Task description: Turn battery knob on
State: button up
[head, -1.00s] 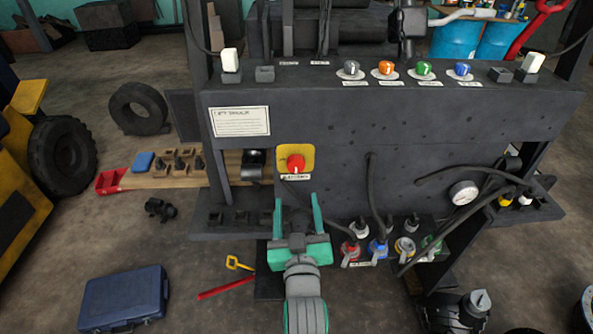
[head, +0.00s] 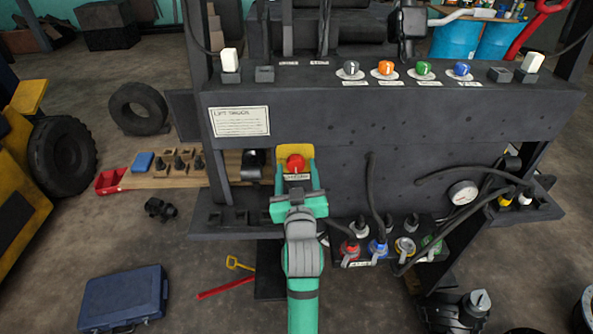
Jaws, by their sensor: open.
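The red battery knob (head: 296,163) sits on a yellow plate (head: 288,151) on the dark front panel of the forklift, with a small label below it. My gripper (head: 295,167) is open, its two green fingers pointing at the panel, one on each side of the knob. The fingers reach up to about the knob's height in the head view. I cannot tell whether they touch it. The knob's lower edge and the label are partly between the fingers.
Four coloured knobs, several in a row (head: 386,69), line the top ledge. Coloured connectors with cables (head: 378,249) and a gauge (head: 463,193) lie right of my arm. A blue case (head: 123,298) is on the floor at left.

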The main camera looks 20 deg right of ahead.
jog(key=shift+w, duration=0.15)
jog(key=c, duration=1.1)
jog(key=shift+o, duration=0.2)
